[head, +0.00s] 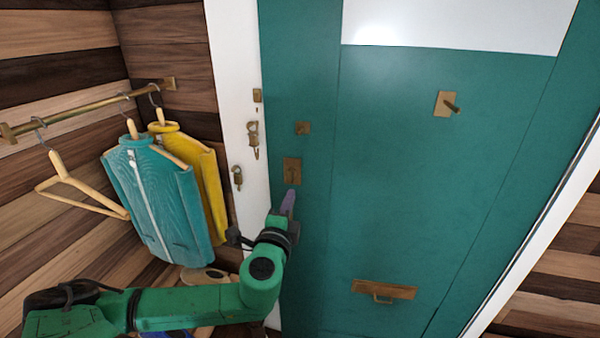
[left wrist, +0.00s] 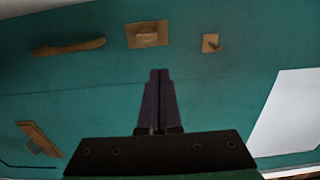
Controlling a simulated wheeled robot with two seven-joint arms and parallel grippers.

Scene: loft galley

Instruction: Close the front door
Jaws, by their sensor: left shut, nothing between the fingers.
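The front door (head: 430,190) is a teal panel with a white pane at its top. It fills most of the head view and also shows in the left wrist view (left wrist: 220,100). Its left edge lies along the white frame (head: 232,60); I cannot tell whether it is fully shut. A brass plate (head: 292,171) and a small brass square (head: 302,128) sit near that edge. My left gripper (head: 288,198) is shut and empty, just below the brass plate, close to the door face. The fingers (left wrist: 160,74) point at the door; contact is unclear. My right gripper is out of view.
A brass rail (head: 85,106) at the left carries a teal jacket (head: 150,200), a yellow jacket (head: 205,180) and an empty hanger (head: 75,183). A brass letter slot (head: 384,290) and a brass fitting (head: 447,104) are on the door. Shoes (head: 205,275) lie below the jackets.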

